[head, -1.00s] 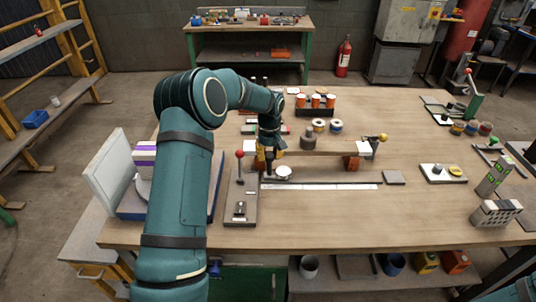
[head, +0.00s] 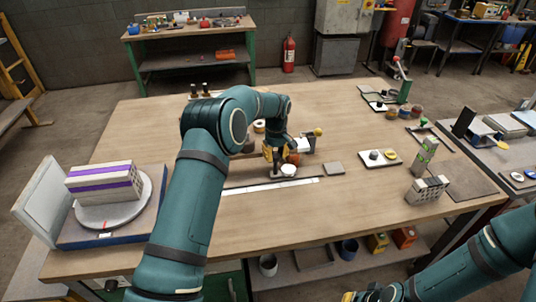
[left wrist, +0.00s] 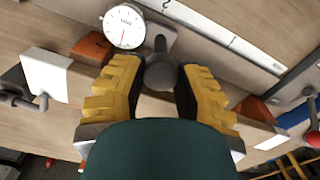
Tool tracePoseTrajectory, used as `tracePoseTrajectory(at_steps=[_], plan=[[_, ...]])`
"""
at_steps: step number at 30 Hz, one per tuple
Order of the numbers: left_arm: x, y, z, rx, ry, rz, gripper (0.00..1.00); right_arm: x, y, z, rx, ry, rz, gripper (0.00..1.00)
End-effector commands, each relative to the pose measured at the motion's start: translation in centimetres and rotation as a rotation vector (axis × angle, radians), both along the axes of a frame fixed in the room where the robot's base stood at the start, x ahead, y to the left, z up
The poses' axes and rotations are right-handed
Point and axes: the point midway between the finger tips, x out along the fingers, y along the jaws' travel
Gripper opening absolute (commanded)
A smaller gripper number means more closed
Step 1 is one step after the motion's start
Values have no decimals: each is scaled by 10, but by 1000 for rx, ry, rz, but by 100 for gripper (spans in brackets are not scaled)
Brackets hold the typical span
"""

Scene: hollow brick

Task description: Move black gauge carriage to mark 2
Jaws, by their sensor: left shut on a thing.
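The black gauge carriage (head: 276,175) stands on the dark rail behind the white scale strip (head: 270,186), towards the strip's right end. Its white round dial (head: 288,170) also shows in the left wrist view (left wrist: 124,26). My left gripper (head: 273,156) is shut on the carriage's grey post (left wrist: 160,66), which sits between the yellow fingers (left wrist: 158,78). Marks show on the strip in the left wrist view (left wrist: 232,40), too small to read surely. My right gripper (head: 372,294) is partly in view at the bottom edge; its fingers are unclear.
An orange block (head: 293,158) is close behind the carriage. A turntable (head: 112,217) with a hollow brick (head: 104,183) stands at left. The wood in front of the strip is clear.

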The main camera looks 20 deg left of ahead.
Motion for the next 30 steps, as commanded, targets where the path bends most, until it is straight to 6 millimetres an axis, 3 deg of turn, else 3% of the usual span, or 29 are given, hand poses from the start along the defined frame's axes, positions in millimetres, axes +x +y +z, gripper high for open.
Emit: tracePoseTrajectory(at_steps=[16, 17, 18, 19, 30], plan=[[4, -2, 0, 3, -4, 4, 0, 1, 0, 1, 0, -1, 0, 0], [4, -2, 0, 3, -4, 3, 45, 1, 0, 1, 0, -1, 0, 0], [4, -2, 0, 4, -3, 3, 59, 1, 0, 1, 0, -1, 0, 0], [4, -2, 0, 3, -3, 3, 65, 1, 0, 1, 0, -1, 0, 0], [3, -4, 3, 1, -1, 1, 65, 1, 0, 1, 0, -2, -1, 0]])
